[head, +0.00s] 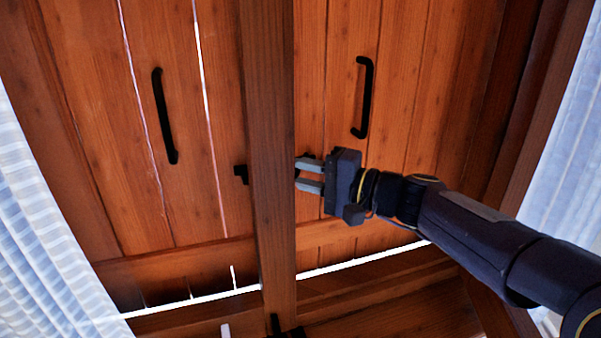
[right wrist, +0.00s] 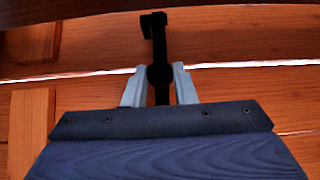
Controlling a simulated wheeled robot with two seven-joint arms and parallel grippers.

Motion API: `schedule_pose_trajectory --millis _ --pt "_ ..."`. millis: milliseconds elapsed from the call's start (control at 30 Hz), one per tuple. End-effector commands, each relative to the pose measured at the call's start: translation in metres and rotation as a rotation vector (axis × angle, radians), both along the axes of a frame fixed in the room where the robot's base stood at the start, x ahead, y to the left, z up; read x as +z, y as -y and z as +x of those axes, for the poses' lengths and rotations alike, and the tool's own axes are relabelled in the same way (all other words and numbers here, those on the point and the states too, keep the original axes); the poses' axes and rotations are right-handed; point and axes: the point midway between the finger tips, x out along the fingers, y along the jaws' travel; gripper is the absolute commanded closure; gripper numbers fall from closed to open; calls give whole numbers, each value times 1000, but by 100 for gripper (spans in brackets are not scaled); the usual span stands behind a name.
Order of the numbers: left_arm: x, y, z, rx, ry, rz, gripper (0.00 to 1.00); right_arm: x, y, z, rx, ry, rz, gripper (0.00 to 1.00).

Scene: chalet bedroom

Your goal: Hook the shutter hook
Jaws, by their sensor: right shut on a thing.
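Two wooden plank shutters stand side by side, the left shutter (head: 95,110) and the right shutter (head: 415,100), each with a black bar handle. My right gripper (head: 300,177) comes in from the right, beside the upright post. In the right wrist view its grey fingers (right wrist: 160,88) are shut on the black shutter hook (right wrist: 159,50), a thin bar with a thicker knob between the fingers. The bar runs up to a blocky black end. In the head view the post hides most of the hook; a small black fitting (head: 241,173) shows left of the post. Whether they touch cannot be told. My left gripper is out of view.
A dark upright wooden post (head: 268,110) stands in front of the shutters' meeting line. Black handles (head: 165,115) and (head: 364,97) stick out on either side. Sheer curtains (head: 40,230) hang at both edges. A wooden sill (head: 380,310) lies below.

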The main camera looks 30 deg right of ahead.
Motion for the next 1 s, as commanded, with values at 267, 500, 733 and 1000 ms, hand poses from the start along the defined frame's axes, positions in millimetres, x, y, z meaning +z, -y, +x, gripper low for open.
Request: schedule_pose_trajectory --millis 267,500,733,1000 --pt "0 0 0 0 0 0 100 -1 0 0 1 -2 0 60" --pt "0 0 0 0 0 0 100 -1 0 0 0 -1 0 54" --pt "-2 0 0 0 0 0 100 -1 8 -13 -3 1 0 54" --pt "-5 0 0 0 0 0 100 -1 32 -52 -3 1 -1 54"
